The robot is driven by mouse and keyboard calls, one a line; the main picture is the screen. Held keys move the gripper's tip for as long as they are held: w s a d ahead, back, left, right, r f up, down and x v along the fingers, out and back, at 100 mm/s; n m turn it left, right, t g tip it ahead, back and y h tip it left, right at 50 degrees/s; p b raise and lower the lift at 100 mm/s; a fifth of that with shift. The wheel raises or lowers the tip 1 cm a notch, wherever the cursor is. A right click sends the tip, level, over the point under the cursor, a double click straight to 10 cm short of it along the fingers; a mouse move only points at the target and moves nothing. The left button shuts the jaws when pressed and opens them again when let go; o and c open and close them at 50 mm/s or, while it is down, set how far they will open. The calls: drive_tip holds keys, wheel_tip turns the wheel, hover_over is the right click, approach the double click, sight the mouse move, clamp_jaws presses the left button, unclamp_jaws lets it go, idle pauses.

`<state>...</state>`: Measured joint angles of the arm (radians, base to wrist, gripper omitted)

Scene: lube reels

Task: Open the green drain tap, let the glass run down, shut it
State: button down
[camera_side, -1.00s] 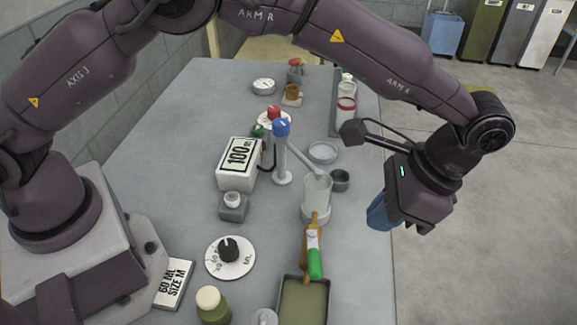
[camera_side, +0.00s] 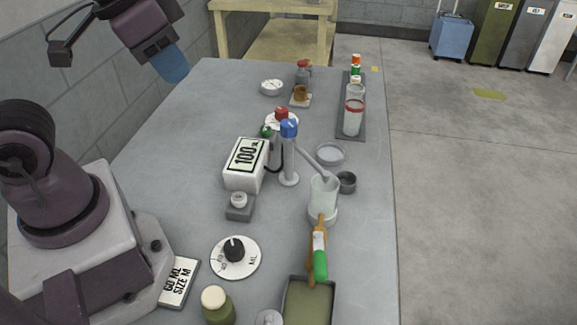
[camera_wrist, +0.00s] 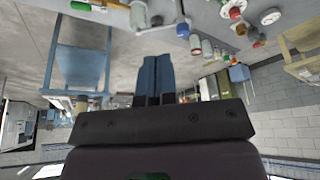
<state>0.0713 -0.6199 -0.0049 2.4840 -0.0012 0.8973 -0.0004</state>
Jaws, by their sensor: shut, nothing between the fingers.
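The drain tap's green handle (camera_side: 320,264) points toward the front, on a brown tap body below the glass (camera_side: 323,192). The glass looks pale and cloudy; its liquid level cannot be made out. A shallow tray (camera_side: 334,292) with olive liquid lies just in front of the handle. My gripper (camera_side: 174,70) is raised at the back left, above and beyond the table's left edge, far from the tap. Its blue fingers (camera_wrist: 155,80) are together and empty in the wrist view. Whether the tap is open or shut cannot be told.
A blue-topped tap column (camera_side: 289,155) with a spout over the glass stands next to a "100" display (camera_side: 246,163). A dial (camera_side: 234,257) and a bottle (camera_side: 217,307) are at front left. A tall red-banded cylinder (camera_side: 354,112) stands on a dark rack at right.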

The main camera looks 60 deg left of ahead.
drive_tip(key=c, duration=1.7)
unclamp_jaws()
drive_tip(key=shift+s+a+r+n+t, duration=0.15)
drive_tip(key=shift+s+a+r+t, duration=0.1)
drive_tip(key=shift+a+r+t, duration=0.15)
drive_tip(key=shift+s+a+r+n+t, duration=0.15)
drive_tip(key=shift+s+a+r+t, duration=0.1)
drive_tip(key=shift+r, duration=0.2)
drive_tip(key=o, duration=0.4)
drive_tip(key=shift+d, duration=0.1)
drive_tip(key=o, duration=0.3)
drive_tip(key=w+d+f+m+g, duration=0.3)
drive_tip(key=w+d+f+m, duration=0.1)
drive_tip(key=w+d, duration=0.1)
drive_tip(key=shift+d+g, duration=0.35)
drive_tip(key=shift+d, duration=0.3)
drive_tip(key=m+g+y, duration=0.2)
drive_tip(key=m+g, duration=0.2)
drive_tip(key=m, duration=1.7)
approach(322, 261)
drive_tip(key=x, duration=0.9)
drive_tip(key=shift+f, duration=0.2)
